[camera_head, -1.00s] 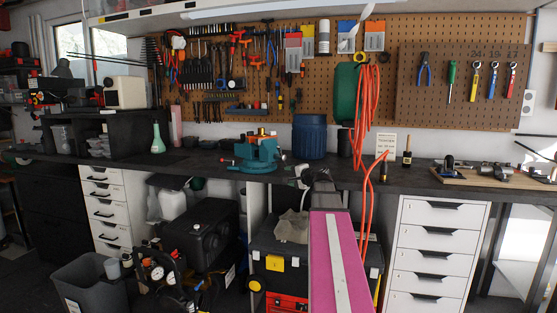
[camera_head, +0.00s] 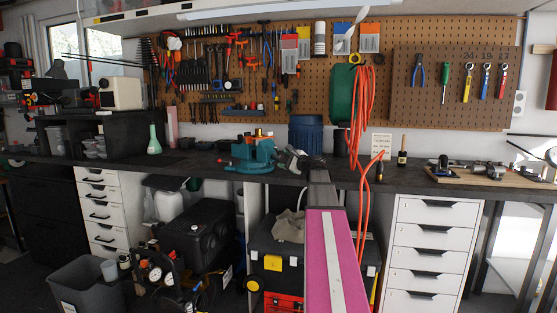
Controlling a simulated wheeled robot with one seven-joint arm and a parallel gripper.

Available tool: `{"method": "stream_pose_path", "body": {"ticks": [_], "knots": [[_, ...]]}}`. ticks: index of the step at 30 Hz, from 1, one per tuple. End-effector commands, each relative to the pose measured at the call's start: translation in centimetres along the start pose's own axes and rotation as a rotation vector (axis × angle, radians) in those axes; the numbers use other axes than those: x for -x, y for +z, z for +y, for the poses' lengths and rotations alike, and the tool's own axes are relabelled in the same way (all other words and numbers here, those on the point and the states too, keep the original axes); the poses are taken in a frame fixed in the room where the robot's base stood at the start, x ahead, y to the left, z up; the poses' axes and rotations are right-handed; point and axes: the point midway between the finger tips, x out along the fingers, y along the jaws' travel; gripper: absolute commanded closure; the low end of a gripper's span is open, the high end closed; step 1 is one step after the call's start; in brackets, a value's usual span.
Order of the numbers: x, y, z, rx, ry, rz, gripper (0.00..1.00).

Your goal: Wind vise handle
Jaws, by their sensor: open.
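The teal vise (camera_head: 252,158) stands on the dark workbench top, left of the picture's middle. It has an orange and brass-coloured upper part and a small red part low on its left side. The vise handle cannot be made out clearly at this size. My gripper (camera_head: 287,156), at the end of my pink arm, is just right of the vise, close to its right side. It is open, and nothing shows between its fingers. Whether it touches the vise cannot be told.
A blue barrel (camera_head: 306,134) stands behind my gripper. An orange hose (camera_head: 361,120) hangs over the bench edge to the right. A small bottle (camera_head: 402,152) and a wooden board with metal parts (camera_head: 480,174) are farther right.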

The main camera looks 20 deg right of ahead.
Motion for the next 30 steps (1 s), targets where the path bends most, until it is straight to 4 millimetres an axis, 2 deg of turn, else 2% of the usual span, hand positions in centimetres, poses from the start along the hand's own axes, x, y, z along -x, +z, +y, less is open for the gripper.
{"method": "stream_pose_path", "body": {"ticks": [3, 9, 20, 25, 30], "knots": [[-2.1, -0.1, -0.1, 0.001, 0.001, 0.0, 0.4], [-3.8, -0.1, 0.0, 0.001, 0.0, 0.001, 0.4], [-4.1, 0.0, 0.0, 0.002, 0.0, 0.001, 0.4], [-4.1, 0.0, 0.0, 0.002, 0.0, 0.001, 0.91], [-4.1, 0.0, 0.0, 0.003, 0.0, 0.001, 0.91]]}}
